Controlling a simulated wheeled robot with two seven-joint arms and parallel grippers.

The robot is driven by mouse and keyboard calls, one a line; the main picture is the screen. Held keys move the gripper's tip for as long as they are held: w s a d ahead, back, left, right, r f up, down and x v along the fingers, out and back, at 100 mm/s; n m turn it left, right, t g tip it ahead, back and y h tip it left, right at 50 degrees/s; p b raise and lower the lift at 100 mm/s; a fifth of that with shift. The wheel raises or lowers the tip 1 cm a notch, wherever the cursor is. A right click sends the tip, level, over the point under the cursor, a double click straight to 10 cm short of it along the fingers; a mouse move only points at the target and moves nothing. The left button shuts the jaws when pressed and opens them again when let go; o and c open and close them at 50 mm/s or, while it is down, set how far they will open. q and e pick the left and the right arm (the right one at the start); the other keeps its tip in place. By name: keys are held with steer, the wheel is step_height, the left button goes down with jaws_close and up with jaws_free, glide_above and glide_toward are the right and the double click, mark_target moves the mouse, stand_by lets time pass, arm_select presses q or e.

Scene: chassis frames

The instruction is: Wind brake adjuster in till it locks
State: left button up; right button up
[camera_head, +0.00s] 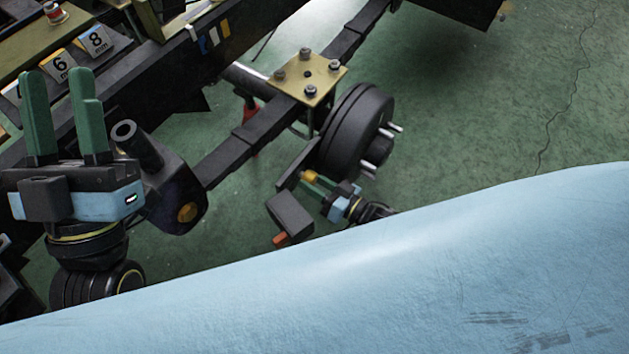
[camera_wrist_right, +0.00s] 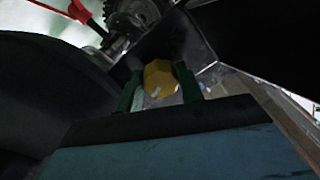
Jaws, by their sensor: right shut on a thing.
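The brake adjuster shows as a small yellow knob (camera_head: 309,176) at the lower left of the dark brake drum (camera_head: 350,128), which has bright wheel studs. In the right wrist view the yellow adjuster (camera_wrist_right: 160,79) sits between the green fingers of my right gripper (camera_wrist_right: 159,88), which is shut on it. The drum fills the left of that view (camera_wrist_right: 45,100). In the head view my right gripper (camera_head: 325,186) is small and partly hidden behind my light blue body. My left gripper (camera_head: 60,90) is at the far left, raised, its green fingers apart and empty.
A brass-coloured plate with several bolts (camera_head: 307,78) sits on the dark axle beam (camera_head: 240,146). A red stand (camera_head: 250,112) is under the beam. Green floor lies open at right.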

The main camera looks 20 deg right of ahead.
steer(key=m, duration=0.6)
steer(key=shift+s, duration=0.1)
stand_by(0.5)
steer(key=o, duration=1)
